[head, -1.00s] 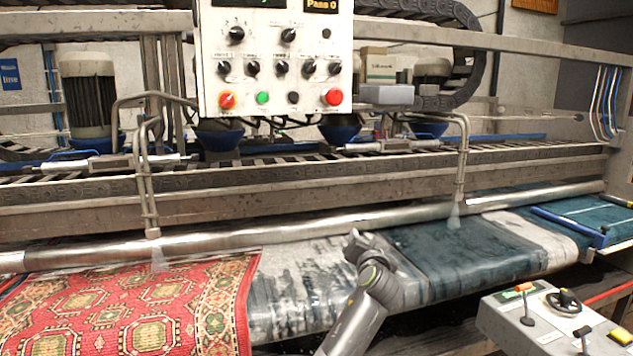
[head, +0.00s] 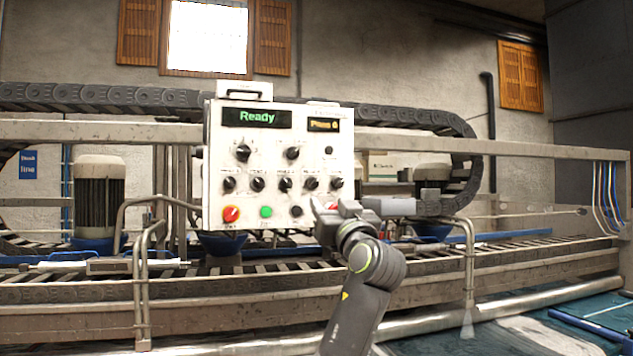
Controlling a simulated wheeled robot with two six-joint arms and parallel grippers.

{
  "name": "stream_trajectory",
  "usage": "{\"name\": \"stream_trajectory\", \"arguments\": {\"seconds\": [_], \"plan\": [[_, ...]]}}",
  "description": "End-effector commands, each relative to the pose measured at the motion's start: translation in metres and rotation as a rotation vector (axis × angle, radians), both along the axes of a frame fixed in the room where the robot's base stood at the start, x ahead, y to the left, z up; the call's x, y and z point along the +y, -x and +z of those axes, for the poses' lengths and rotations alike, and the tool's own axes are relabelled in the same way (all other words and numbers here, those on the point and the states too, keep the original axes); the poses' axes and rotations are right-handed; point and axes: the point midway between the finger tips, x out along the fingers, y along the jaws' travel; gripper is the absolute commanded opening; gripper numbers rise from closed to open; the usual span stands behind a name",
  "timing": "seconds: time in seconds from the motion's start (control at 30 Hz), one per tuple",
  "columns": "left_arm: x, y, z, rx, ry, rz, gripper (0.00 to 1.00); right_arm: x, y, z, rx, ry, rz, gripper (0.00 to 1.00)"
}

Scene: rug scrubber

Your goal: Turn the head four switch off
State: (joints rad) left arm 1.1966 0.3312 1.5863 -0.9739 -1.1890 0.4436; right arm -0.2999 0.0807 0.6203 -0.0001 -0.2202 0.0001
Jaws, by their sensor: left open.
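The white control panel (head: 212,150) hangs at the middle left, with a row of small black knobs below two larger ones. The fourth knob from the left in that row (head: 311,184) appears to be the head four switch; its label is too small to read surely. Its exact pointer direction is unclear. My left gripper (head: 334,208) is open and empty in front of the panel's lower right corner, just below and right of that knob. It largely covers the red button there. Whether it touches the panel cannot be told. My right gripper is out of view.
The panel screen (head: 257,118) reads "Ready", and a smaller display (head: 323,125) shows a pass count. A red button (head: 231,214) and a green button (head: 266,211) sit along the bottom. Metal rails lie below.

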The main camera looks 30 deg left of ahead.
Motion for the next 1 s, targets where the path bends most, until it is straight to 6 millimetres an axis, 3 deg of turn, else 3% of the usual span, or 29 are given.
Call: {"name": "stream_trajectory", "arguments": {"seconds": [0.1, 0.4, 0.9, 1.0], "plan": [[0.021, -0.015, 0.016, 0.003, -0.001, 0.003, 0.46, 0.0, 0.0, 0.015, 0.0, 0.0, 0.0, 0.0], [0.059, -0.045, 0.033, 0.001, 0.0, 0.0, 0.46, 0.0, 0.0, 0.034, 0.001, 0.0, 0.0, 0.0], [0.07, -0.054, 0.036, 0.0, 0.0, -0.002, 0.46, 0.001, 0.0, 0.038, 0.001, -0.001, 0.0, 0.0], [0.07, -0.053, 0.036, 0.0, 0.0, -0.001, 0.33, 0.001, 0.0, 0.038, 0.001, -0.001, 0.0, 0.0]]}}
